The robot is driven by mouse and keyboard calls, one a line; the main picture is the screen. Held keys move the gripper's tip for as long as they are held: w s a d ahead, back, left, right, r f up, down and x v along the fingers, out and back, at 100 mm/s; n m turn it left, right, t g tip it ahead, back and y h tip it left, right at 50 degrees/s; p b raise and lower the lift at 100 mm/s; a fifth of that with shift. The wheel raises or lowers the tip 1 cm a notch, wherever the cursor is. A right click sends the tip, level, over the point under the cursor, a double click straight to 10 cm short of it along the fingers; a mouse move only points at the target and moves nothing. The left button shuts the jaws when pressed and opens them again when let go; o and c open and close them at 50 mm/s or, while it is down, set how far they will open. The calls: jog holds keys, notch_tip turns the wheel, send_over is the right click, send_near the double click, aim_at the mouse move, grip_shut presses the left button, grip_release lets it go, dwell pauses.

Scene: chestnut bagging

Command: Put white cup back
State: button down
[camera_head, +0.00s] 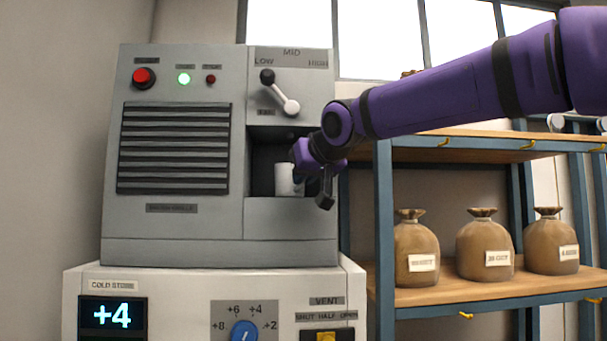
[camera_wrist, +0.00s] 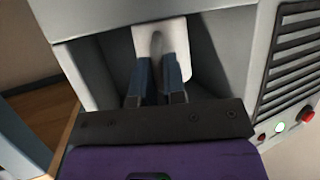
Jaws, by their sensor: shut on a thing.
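The white cup (camera_head: 287,179) stands upright in the recess of the grey machine (camera_head: 170,226), under the lever. Part of the cup is hidden behind my gripper (camera_head: 312,186). In the wrist view the cup (camera_wrist: 176,42) shows as a pale shape just beyond the fingertips. My gripper (camera_wrist: 158,66) is shut on the cup, with its two dark fingers close together at it. I cannot tell whether the cup touches the recess floor.
The machine's lever (camera_head: 280,92) hangs above the recess. The machine stands on a white cold store unit (camera_head: 180,281) reading +4. A shelf rack (camera_head: 384,230) with several tied sacks (camera_head: 484,249) stands close on the right. The recess walls are close around my gripper.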

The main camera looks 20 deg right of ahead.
jog(key=c, duration=1.2)
grip_release()
jog(key=a+v, duration=0.1)
jog(key=v, duration=1.1)
jog(key=s+d+f+g, duration=0.1)
jog(key=s+f+g, duration=0.1)
jog(key=s+f, duration=0.4)
jog(key=s+d+f+g, duration=0.2)
jog(key=s+f, duration=0.3)
jog(key=f, duration=1.1)
jog(key=s+d+f+g+h, duration=0.1)
jog(key=s+f+g, duration=0.3)
jog(key=f, duration=0.6)
jog(key=shift+s+d+f+m, duration=0.1)
jog(key=shift+s+f+m, duration=0.1)
jog(key=shift+s, duration=0.45)
jog(key=shift+s+d+f+m, duration=0.1)
jog(key=shift+s+f+m, duration=0.1)
jog(key=shift+s, duration=0.5)
